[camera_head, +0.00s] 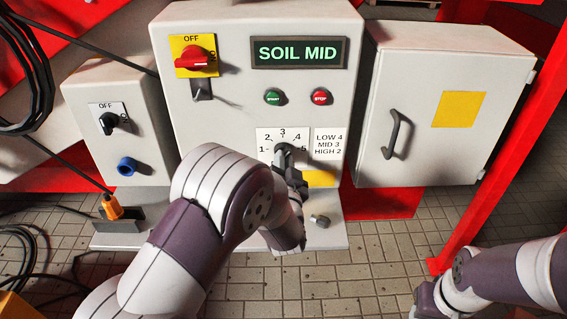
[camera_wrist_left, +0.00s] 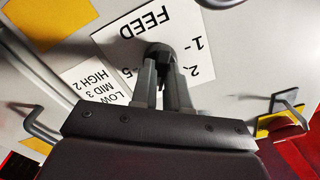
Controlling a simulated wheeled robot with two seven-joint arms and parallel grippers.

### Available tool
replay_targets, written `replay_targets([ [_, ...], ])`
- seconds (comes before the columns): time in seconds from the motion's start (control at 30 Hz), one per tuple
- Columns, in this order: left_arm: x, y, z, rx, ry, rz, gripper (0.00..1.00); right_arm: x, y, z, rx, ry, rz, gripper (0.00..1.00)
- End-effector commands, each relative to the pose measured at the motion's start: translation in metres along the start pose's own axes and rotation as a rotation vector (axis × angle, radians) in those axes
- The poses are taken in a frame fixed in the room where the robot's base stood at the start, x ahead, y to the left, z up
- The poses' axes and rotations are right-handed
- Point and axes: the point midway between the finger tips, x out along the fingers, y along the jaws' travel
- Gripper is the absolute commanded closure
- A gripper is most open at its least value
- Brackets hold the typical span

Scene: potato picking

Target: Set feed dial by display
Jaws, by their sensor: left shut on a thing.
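The feed dial has a white scale plate (camera_head: 265,134) marked 1 to 5 on the grey control box. My left gripper (camera_head: 287,154) is in front of the dial and shut on its black knob (camera_wrist_left: 158,54), which shows between the fingers in the left wrist view. The fingers cover most of the knob, so I cannot tell which number its pointer faces. The display (camera_head: 299,53) reads SOIL MID in green. The label beside the dial (camera_head: 329,142) reads LOW 4, MID 3, HIGH 2. My right gripper is not in view.
A red switch (camera_head: 196,58) and green (camera_head: 273,97) and red (camera_head: 320,97) buttons sit above the dial. A smaller box with a black switch (camera_head: 110,122) is at left. A handled cabinet (camera_head: 440,60) is at right. My right forearm shows at lower right.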

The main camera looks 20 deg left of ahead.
Motion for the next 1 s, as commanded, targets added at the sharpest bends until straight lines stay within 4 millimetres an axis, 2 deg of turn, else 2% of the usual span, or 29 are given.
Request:
replay_targets([
  [0.5, 0.0, 0.001, 0.002, -0.415, -0.001, 0.0, 1.0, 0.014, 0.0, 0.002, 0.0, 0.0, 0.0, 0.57],
  [1.0, 0.0, 0.001, 0.001, -0.598, -0.003, 0.001, 1.0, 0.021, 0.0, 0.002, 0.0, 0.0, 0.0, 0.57],
])
